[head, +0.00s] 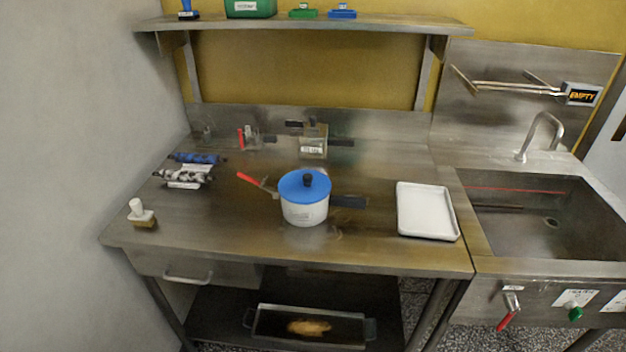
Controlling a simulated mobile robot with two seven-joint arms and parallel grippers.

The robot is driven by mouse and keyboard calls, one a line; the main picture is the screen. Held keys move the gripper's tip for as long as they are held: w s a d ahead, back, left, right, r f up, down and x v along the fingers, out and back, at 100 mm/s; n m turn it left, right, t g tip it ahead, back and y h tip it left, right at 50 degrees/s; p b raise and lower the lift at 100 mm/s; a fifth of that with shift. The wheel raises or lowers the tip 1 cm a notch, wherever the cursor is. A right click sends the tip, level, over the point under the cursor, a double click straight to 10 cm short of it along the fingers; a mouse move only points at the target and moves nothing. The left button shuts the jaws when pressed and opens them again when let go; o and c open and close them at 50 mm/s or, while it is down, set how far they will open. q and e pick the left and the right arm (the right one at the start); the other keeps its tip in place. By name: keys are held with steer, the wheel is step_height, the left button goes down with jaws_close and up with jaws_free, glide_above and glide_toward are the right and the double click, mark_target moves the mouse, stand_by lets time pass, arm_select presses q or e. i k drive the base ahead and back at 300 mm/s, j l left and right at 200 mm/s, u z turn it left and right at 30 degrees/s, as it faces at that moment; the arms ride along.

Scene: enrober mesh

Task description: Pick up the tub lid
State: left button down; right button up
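Neither of my grippers shows in the head view.
A white tray (426,210) lies to the right, before the sink (545,225). Blue and patterned rollers (184,176) and a white-knobbed block (142,215) are at the left. A labelled metal box (313,141) stands behind. A shelf (305,25) overhangs the back. The table's front is clear.

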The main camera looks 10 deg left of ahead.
mark_target(299, 186)
steer(key=i+j+z, duration=0.1)
steer(key=j+z, duration=0.2)
steer(key=i+j+z, duration=0.1)
steer(key=j+z, duration=0.5)
steer(key=i+j, duration=0.05)
steer(key=j, duration=0.05)
